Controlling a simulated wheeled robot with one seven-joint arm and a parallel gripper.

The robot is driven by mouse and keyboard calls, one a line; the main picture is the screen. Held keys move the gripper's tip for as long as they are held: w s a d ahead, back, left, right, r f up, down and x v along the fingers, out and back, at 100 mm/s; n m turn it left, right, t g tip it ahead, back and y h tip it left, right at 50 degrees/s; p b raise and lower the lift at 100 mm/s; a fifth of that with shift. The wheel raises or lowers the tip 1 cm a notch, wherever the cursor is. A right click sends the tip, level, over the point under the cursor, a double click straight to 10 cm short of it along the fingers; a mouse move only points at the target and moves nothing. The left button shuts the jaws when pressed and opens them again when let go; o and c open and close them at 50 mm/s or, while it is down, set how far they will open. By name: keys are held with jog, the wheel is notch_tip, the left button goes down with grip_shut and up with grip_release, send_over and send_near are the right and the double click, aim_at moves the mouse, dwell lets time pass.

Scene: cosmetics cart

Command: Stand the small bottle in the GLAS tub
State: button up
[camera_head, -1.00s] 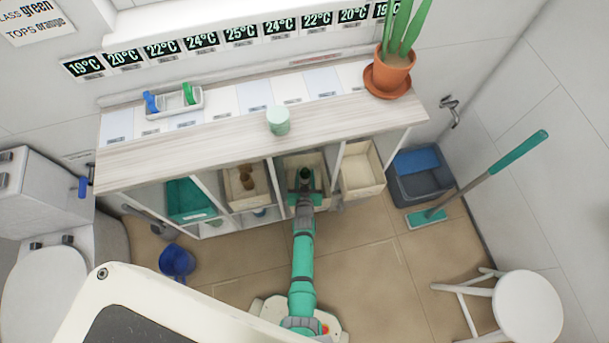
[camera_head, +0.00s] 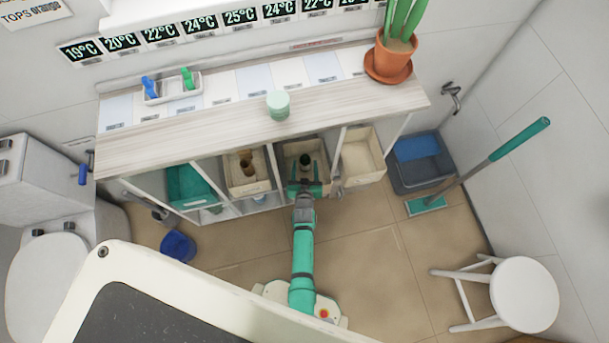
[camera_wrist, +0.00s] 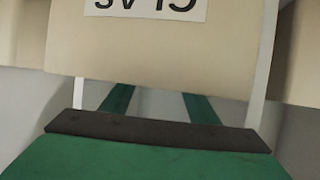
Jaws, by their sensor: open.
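The small bottle (camera_head: 305,159) is dark and appears upright inside the GLAS tub (camera_head: 290,149), a cream tub in the shelf under the counter. My gripper (camera_head: 305,172) is open at the tub's front, one finger on each side and a little short of the bottle; I see a gap between them. In the wrist view the tub's front wall (camera_wrist: 150,48) shows its label upside down. There my gripper's fingers (camera_wrist: 158,104) run behind that wall, which hides their tips and the bottle.
A cream tub with brown bottles (camera_head: 246,163) stands left of the GLAS tub, and an empty-looking cream tub (camera_head: 362,156) stands right. A teal tub (camera_head: 190,188) is farther left. A mint jar (camera_head: 278,105) stands on the counter above. A stool (camera_head: 524,294) stands on the floor at right.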

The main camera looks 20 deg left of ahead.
jog(key=v, duration=0.9)
jog(key=shift+s+d+r, duration=0.1)
jog(key=shift+s+d, duration=0.1)
jog(key=s+d+r+m+t+h, duration=0.1)
jog(key=s+d+r, duration=0.4)
jog(key=s, duration=0.2)
jog(key=s+d+r+m+h, duration=0.1)
jog(key=s+d+r, duration=0.3)
jog(key=s+r, duration=0.25)
jog(key=s+d+r, duration=0.1)
jog(key=s+r, duration=0.2)
jog(key=r, duration=0.4)
jog(key=s+d+r+m+t+h, duration=0.1)
jog(key=s+d+r, duration=0.1)
jog(key=s+r, duration=0.2)
jog(key=s+d+r+h, duration=0.1)
jog(key=s+r, duration=0.3)
jog(key=r, duration=0.6)
jog(key=shift+s+d+r+m+t, duration=0.2)
jog(key=shift+m+t, duration=0.1)
jog(key=shift+m, duration=0.1)
